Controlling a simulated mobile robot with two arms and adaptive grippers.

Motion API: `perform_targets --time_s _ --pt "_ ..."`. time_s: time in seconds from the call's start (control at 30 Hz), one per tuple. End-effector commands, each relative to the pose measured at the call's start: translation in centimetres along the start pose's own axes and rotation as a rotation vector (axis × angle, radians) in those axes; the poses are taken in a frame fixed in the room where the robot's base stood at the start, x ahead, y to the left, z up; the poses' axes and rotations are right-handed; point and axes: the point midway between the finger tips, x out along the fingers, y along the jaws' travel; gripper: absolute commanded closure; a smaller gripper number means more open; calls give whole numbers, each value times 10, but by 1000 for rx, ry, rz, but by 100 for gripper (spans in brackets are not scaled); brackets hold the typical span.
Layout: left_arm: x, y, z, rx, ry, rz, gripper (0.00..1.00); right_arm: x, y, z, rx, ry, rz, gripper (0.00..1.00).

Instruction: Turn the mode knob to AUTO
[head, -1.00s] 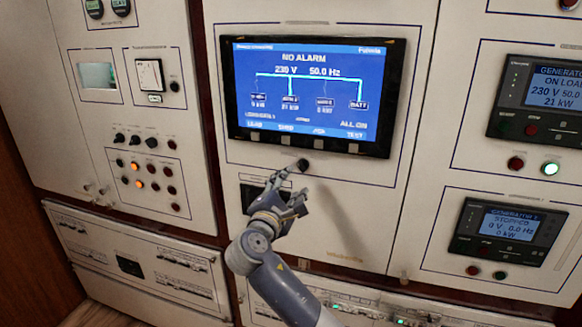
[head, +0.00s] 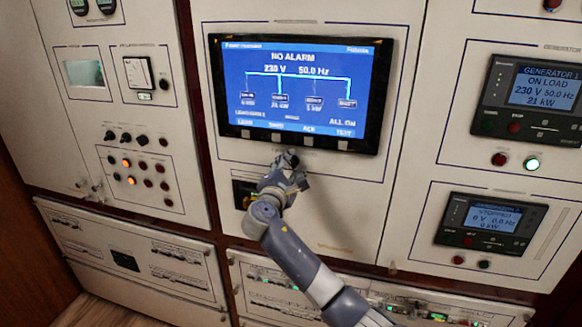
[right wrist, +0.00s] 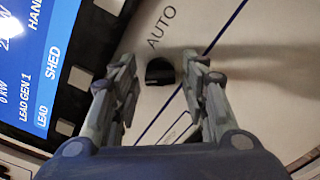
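The mode knob (right wrist: 160,71) is small and black, on the pale panel just under the large blue screen (head: 302,90). The word AUTO (right wrist: 162,27) is printed beside it in the right wrist view. My right gripper (right wrist: 158,62) is open, with one finger on each side of the knob and a small gap on both sides. I cannot tell whether the fingertips reach past its face. In the head view the right gripper (head: 287,168) covers much of the knob's surroundings, and the knob's pointer direction is unclear. My left gripper is not in view.
A dark recessed module (head: 243,193) sits just left of my right gripper. Generator displays (head: 527,92) are at the right. A panel with small knobs and lamps (head: 138,163) is at the left. The panel right of the gripper is bare.

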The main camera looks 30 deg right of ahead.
Motion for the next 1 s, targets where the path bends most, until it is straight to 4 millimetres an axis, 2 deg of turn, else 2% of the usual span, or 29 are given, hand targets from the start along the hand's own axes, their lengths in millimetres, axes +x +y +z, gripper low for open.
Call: perform_targets --time_s 0.03,0.1,0.13,0.37,0.57,1.0 --pt "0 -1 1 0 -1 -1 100 0 0 0 0 0 0 78" --pt "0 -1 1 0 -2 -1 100 0 0 0 0 0 0 94" --pt "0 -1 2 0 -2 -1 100 0 0 0 0 0 0 97" --pt "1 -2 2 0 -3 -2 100 0 -1 -1 6 1 0 97" --pt "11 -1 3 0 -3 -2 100 -1 -2 -2 60 1 0 97" --pt "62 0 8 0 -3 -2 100 -1 -7 -6 408 3 0 97"
